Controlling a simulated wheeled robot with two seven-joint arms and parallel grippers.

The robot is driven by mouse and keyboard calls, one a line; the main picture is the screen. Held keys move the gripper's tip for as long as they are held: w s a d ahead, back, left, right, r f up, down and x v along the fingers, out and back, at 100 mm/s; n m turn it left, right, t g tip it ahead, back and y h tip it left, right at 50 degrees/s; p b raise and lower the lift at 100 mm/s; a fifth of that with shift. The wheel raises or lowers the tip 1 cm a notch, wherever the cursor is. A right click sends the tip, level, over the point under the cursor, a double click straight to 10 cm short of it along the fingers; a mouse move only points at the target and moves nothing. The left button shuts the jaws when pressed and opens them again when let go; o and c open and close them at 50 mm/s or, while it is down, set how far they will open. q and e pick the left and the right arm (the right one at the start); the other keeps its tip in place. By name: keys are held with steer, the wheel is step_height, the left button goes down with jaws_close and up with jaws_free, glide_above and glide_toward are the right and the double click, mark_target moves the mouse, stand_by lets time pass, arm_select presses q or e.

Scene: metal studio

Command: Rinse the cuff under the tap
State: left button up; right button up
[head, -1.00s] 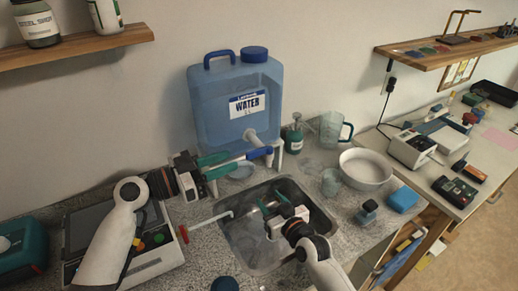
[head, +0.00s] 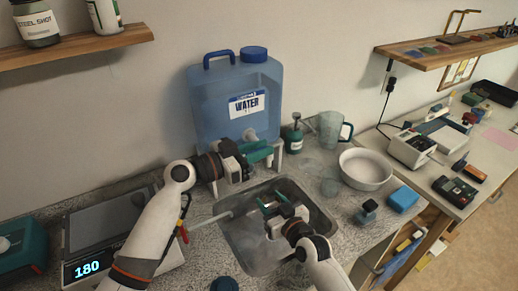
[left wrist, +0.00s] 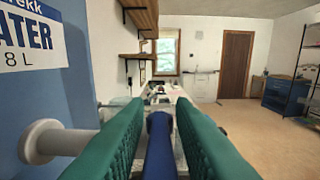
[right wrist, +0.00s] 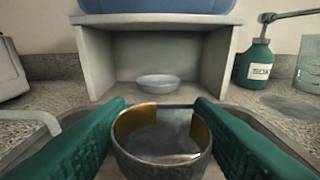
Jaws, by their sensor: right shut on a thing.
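The cuff (right wrist: 160,165) is a metal ring with a gold-coloured inside, in the right wrist view. My right gripper (head: 271,204) is shut on it, over the sink (head: 250,250); the cuff is hard to make out in the head view. The tap (left wrist: 60,141) is a pale spout on the blue water container (head: 235,100), with a blue lever (left wrist: 160,145). My left gripper (head: 262,153) is open at the tap, its green fingers on either side of the lever with narrow gaps. In the head view this gripper hides the lever. I cannot make out a water stream.
A scale (head: 85,268) reading 180 stands left of the sink. A white bowl (head: 365,170), a jug (head: 330,127) and a soap bottle (head: 293,138) stand behind and right of it. A small dish (right wrist: 158,83) sits under the container's stand. A white rod (head: 208,220) lies by the sink's left edge.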

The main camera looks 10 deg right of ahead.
arm_select(q)
jaws_close()
steer(key=shift+s+d+n+t+y, duration=0.1)
steer(key=shift+s+n+t+y, duration=0.1)
steer(key=shift+n+t+y, duration=0.8)
steer(key=shift+s+d+n+t+y, duration=0.15)
steer(key=shift+n+t+y, duration=0.45)
steer(key=shift+t, duration=0.65)
steer(key=shift+s+d+n+t+y, duration=0.1)
steer(key=shift+s+n+t+y, duration=0.1)
steer(key=shift+n+t+y, duration=0.65)
steer(key=shift+f+n+t+h, duration=0.1)
steer(key=shift+n+t+h, duration=0.15)
steer(key=shift+t, duration=0.05)
steer(key=shift+o, duration=1.5)
jaws_free()
steer(key=v, duration=1.2)
